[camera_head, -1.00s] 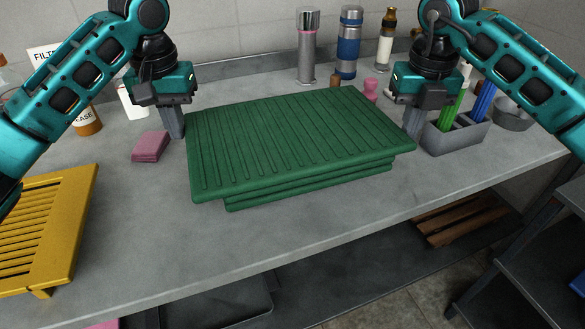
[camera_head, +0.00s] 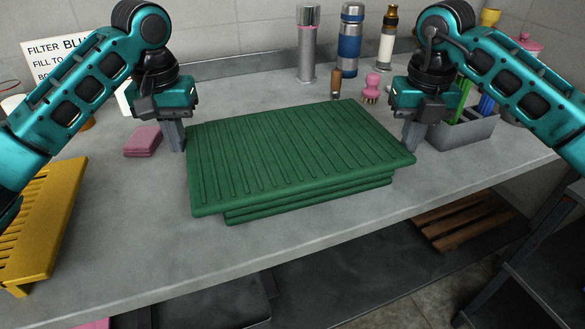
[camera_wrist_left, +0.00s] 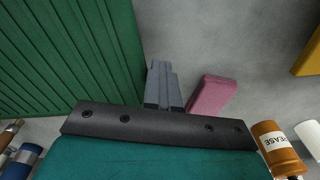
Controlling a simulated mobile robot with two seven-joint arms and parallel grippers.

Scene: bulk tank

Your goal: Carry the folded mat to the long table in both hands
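The folded mat (camera_head: 300,160) is green and ribbed, with several layers stacked, and lies level in the middle of the head view over the grey table. I cannot tell whether a small gap lies under it. My left gripper (camera_head: 173,136) is at its left end, fingers together and pointing down; in the left wrist view the fingers (camera_wrist_left: 162,85) are close beside the mat's edge (camera_wrist_left: 100,50), with nothing between them. My right gripper (camera_head: 411,134) is at the right end, its fingers close together against or just beside the mat. Contact at the fingertips is partly hidden.
A pink cloth (camera_head: 143,140) lies left of my left gripper and a yellow rack (camera_head: 50,225) at the front left. Bottles (camera_head: 349,42), a pink brush (camera_head: 371,88) and a grey caddy (camera_head: 470,132) stand behind and right. The front strip of table is clear.

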